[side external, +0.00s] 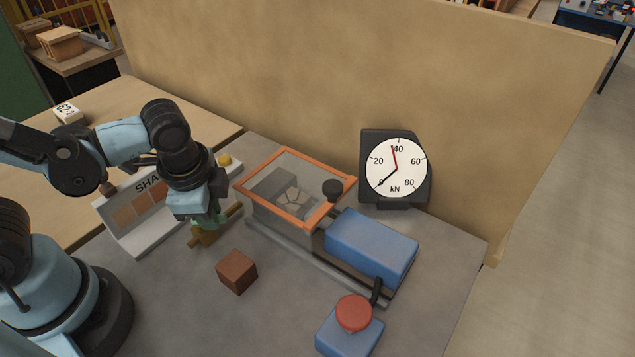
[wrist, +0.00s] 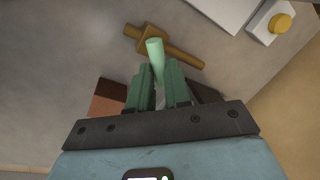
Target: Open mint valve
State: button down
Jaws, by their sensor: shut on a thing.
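The valve is a brass-coloured pipe piece (side external: 198,240) lying low on the grey bench, under my gripper (side external: 207,220) in the side view. In the wrist view the brass body (wrist: 187,56) runs slantwise, and a mint lever (wrist: 154,48) sticks up over it. My gripper (wrist: 160,77) has green fingers closed around the mint lever's lower part, with its rounded end standing out beyond the fingertips. In the side view my gripper mostly hides the lever. The lever's angle to the pipe is hard to judge.
A brown brick (side external: 237,271) lies close to the right of the valve. An orange-framed guard box (side external: 262,210), a blue block (side external: 371,246) and a red button (side external: 353,312) stand further right. A gauge (side external: 396,166) is behind. A sloped sign board (side external: 150,238) is left.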

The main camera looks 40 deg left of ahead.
aim_at(220, 216)
jog(key=n, duration=0.4)
jog(key=shift+w+a+n+g+y, duration=0.3)
jog(key=shift+w, duration=0.05)
jog(key=n, duration=0.3)
jog(key=a+n+g, duration=0.1)
jog(key=n, duration=0.1)
jog(key=shift+w, duration=0.25)
jog(key=shift+n, duration=0.3)
jog(key=c, duration=1.1)
grip_release()
jog(key=shift+r, duration=0.1)
jog(key=shift+d+r, duration=0.4)
jog(key=shift+r, duration=1.55)
jog(key=shift+d+r, duration=0.4)
jog(key=shift+r, duration=1.5)
jog(key=shift+d+r, duration=0.4)
jog(key=shift+r, duration=1.55)
